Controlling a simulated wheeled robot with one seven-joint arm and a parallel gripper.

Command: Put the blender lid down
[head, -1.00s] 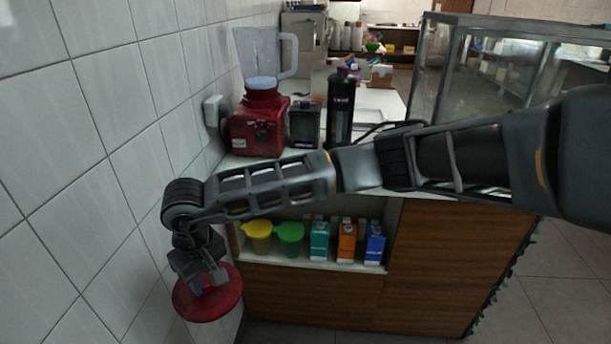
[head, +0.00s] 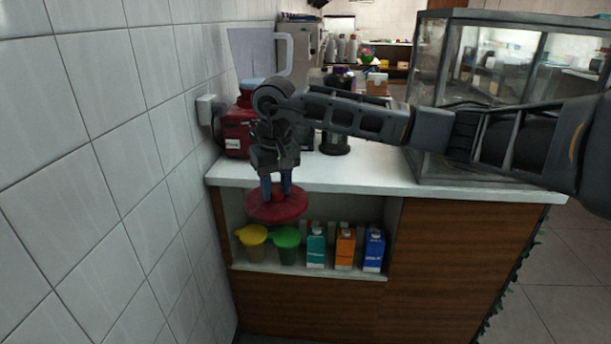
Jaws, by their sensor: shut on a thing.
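The blender lid (head: 277,208) is a round, dark red disc. My gripper (head: 276,188) points down and is shut on the top of the lid. The lid hangs about level in front of the counter's front edge, over the view of the open shelf. The red blender (head: 236,130) stands at the back left of the counter with its clear jug (head: 254,54) on top. My arm hides part of the blender base.
The white counter top (head: 375,168) has clear room at its front middle. A glass case (head: 510,75) stands at right. The shelf holds a yellow cup (head: 252,236), a green cup (head: 286,240) and several cartons (head: 345,246).

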